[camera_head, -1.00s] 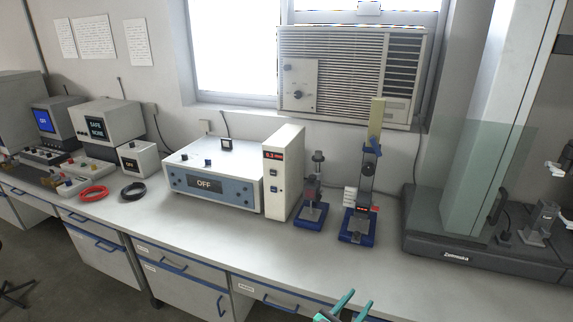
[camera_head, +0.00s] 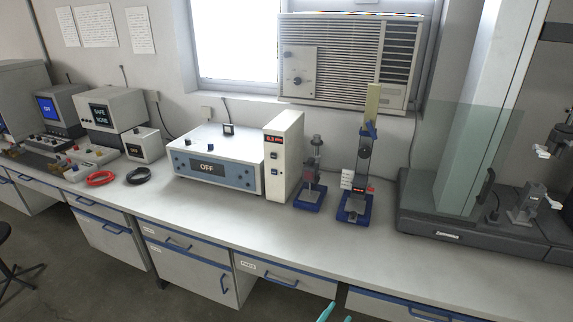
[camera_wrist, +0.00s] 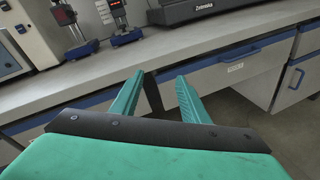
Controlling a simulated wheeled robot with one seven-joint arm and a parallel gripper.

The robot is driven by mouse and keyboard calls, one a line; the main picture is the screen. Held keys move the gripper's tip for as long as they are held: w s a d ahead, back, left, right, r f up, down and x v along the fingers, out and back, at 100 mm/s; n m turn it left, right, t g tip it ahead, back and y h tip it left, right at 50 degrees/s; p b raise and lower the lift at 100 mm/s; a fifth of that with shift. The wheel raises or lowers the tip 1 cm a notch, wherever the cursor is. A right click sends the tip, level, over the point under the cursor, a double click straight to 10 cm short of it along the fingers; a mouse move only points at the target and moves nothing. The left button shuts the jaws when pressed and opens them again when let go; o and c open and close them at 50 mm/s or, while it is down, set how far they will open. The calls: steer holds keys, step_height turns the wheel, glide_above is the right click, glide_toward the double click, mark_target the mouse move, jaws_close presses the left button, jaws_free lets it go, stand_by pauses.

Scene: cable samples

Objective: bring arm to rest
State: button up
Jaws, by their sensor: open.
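My gripper (camera_wrist: 154,88) shows in the wrist view with its two green fingers apart and nothing between them. It is in front of the bench, facing the drawer fronts below the worktop edge. In the head view only the green fingertips (camera_head: 335,314) show at the bottom edge, and the rest of the arm is out of frame.
The long worktop (camera_head: 250,226) carries a red cable coil (camera_head: 101,178), a black coil (camera_head: 138,176), a box reading OFF (camera_head: 210,170), two blue-based stands (camera_head: 310,192) (camera_head: 355,205) and a dark-based machine (camera_head: 450,225) at right. A stool (camera_head: 12,265) stands at left. The worktop front is clear.

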steer(key=s+a+f+m+y, duration=0.3)
steer(key=s+a+m, duration=0.3)
steer(key=s, duration=0.5)
steer(key=s+a+f+m+y, duration=0.3)
steer(key=s+a+m+y, duration=0.1)
steer(key=s+a, duration=0.5)
steer(key=s+r+m+t+y, duration=0.1)
steer(key=s+r+m, duration=0.6)
steer(key=s, duration=0.3)
steer(key=s+r+m+t+y, duration=0.1)
steer(key=s+r+m, duration=0.6)
steer(key=s, duration=0.4)
steer(key=shift+s+a+r+m, duration=0.3)
steer(key=shift+a+r, duration=0.1)
steer(key=shift+r, duration=0.1)
